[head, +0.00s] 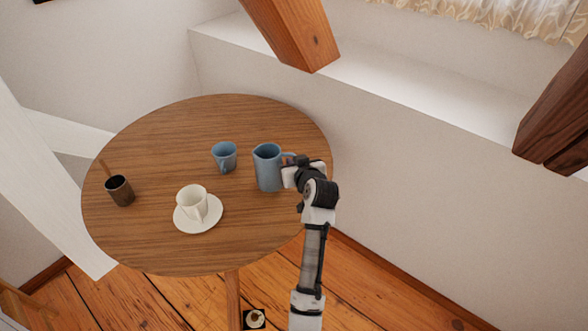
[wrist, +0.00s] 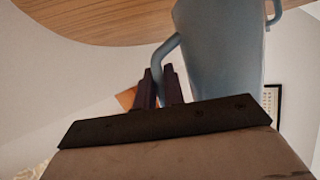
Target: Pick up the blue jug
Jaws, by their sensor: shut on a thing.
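The blue jug (head: 267,170) is upright at the right side of the round wooden table (head: 140,235); I cannot tell whether its base touches the top. My gripper (head: 288,168) reaches in from the right and is shut on the jug's handle. In the wrist view, the jug (wrist: 222,55) fills the upper right, and its handle runs down between the two dark fingers of my gripper (wrist: 162,78). The handle is mostly hidden behind my gripper in the head view.
A smaller blue cup (head: 224,157) stands just left of the jug. A white cup (head: 192,203) on a saucer (head: 199,228) and a dark cup (head: 120,191) stand further left. A wall ledge (head: 400,100) and a timber brace (head: 290,35) are behind the table.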

